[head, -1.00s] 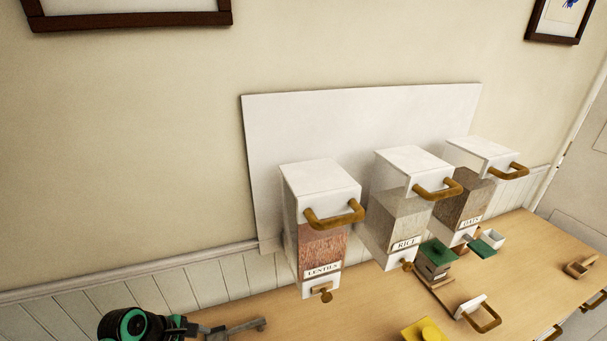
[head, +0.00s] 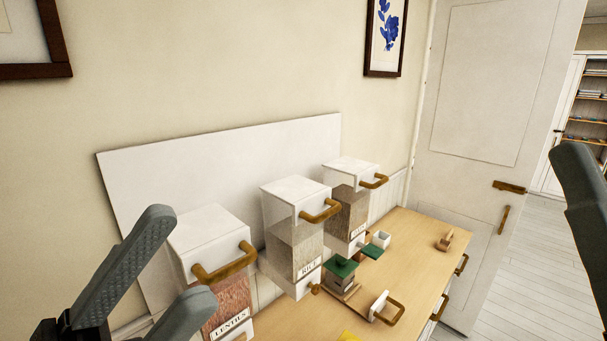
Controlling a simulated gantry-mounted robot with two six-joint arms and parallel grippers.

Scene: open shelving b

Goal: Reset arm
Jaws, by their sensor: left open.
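My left gripper (head: 182,256) is at the lower left of the head view. Its two grey fingers are spread apart with nothing between them that I can see held. They overlap the lentils dispenser (head: 210,240) in the picture; I cannot tell whether they touch it. A dark grey finger of my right gripper (head: 582,195) shows at the right edge. The rest of that gripper is cut off, so its opening is hidden.
The rice dispenser (head: 295,240) and another dispenser (head: 350,205) stand against a white board (head: 140,190). A small green-topped box (head: 342,270), a white handled scoop (head: 380,305) and a wooden piece (head: 446,240) are on the wooden counter (head: 420,250). A door (head: 490,90) stands behind.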

